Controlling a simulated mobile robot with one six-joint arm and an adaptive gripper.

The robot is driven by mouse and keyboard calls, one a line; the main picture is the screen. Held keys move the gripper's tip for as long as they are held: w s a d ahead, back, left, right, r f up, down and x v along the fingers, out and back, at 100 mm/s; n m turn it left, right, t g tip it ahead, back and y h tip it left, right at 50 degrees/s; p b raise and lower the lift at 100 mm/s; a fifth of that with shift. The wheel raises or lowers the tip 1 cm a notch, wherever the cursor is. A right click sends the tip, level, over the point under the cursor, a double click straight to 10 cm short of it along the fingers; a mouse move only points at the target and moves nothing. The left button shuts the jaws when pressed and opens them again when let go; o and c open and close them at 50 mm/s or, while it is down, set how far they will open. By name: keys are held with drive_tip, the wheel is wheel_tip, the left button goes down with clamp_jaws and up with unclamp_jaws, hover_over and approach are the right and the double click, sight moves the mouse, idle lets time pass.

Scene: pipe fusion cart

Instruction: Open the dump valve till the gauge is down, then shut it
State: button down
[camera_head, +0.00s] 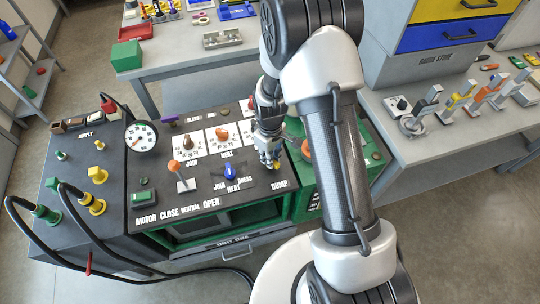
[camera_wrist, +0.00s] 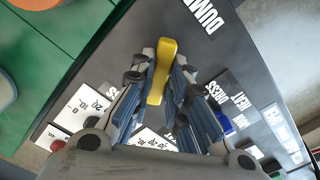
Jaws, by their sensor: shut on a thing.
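The dump valve's yellow handle (camera_wrist: 162,70) is between my gripper's fingers (camera_wrist: 160,88) in the wrist view. My gripper is shut on it. In the head view my gripper (camera_head: 270,158) reaches down to the panel's right side, above the DUMP label (camera_head: 279,184), and hides most of the handle; only a yellow bit (camera_head: 277,165) shows. The round white gauge (camera_head: 140,136) stands at the panel's upper left. Its needle is too small to read surely.
A blue selector knob (camera_head: 230,173) and an orange-topped lever (camera_head: 177,168) are left of my gripper. Black hoses (camera_head: 75,225) loop at the left. A green box (camera_head: 126,55) is on the back table. A workbench (camera_head: 440,150) with several tools stands at the right.

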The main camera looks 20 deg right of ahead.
drive_tip(key=n, duration=0.5)
drive_tip(key=shift+n, duration=0.3)
drive_tip(key=n, duration=0.5)
drive_tip(key=shift+n+p, duration=0.3)
drive_tip(key=c, duration=1.6)
unclamp_jaws()
drive_tip(key=shift+o, duration=0.2)
wheel_tip(320, 180, up, 12)
drive_tip(key=shift+r, duration=0.1)
